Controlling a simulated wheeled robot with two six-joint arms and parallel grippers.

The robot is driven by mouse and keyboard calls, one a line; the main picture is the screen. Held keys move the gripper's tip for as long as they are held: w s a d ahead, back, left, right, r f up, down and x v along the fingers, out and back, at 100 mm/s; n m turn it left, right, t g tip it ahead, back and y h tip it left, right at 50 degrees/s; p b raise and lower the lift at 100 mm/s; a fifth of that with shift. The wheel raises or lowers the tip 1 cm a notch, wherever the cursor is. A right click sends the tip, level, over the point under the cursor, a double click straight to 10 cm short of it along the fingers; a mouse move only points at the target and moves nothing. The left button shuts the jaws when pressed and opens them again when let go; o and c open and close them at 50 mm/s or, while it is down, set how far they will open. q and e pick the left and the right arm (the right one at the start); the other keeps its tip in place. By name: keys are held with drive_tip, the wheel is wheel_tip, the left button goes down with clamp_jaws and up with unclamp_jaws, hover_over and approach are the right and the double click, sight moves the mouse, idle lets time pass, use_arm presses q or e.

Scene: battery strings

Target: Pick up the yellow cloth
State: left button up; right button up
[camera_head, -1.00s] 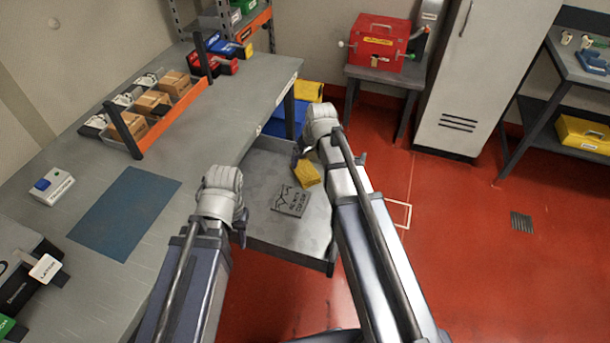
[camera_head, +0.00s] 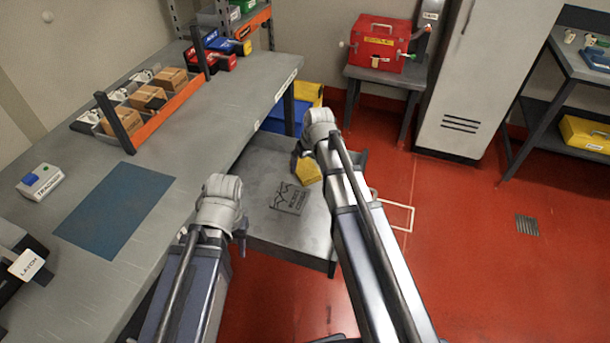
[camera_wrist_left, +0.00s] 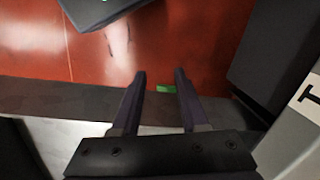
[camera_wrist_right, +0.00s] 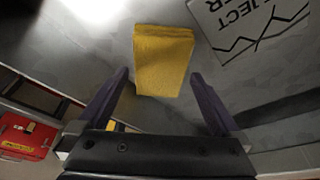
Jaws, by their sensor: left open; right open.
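The yellow cloth (camera_head: 308,171) lies in the grey open drawer or tray (camera_head: 262,222) below the workbench edge. In the right wrist view the cloth (camera_wrist_right: 163,60) is a folded yellow block just beyond and between my fingertips. My right gripper (camera_wrist_right: 158,80) is open and empty, close to the cloth; in the head view its arm hides part of the cloth. My left gripper (camera_wrist_left: 160,78) is open and empty, with red floor beyond its fingers. In the head view the left gripper (camera_head: 241,226) is near the tray's left side.
The workbench (camera_head: 150,235) stands to the left. A red toolbox (camera_head: 380,42) sits on a small stand behind. Red floor is clear at right.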

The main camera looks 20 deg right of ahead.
sight(306, 169)
drive_tip(key=shift+b+x, duration=0.6)
drive_tip(key=shift+x, duration=0.55)
use_arm(q)
wheel_tip(306, 169, down, 2)
use_arm(e)
drive_tip(key=shift+r, duration=0.1)
drive_tip(key=c, duration=1.2)
drive_tip(key=shift+c, duration=0.2)
use_arm(q)
drive_tip(key=shift+r, duration=0.1)
use_arm(e)
drive_tip(key=shift+r, duration=0.15)
use_arm(q)
wheel_tip(306, 169, up, 10)
drive_tip(key=p, duration=1)
use_arm(e)
wheel_tip(306, 169, up, 10)
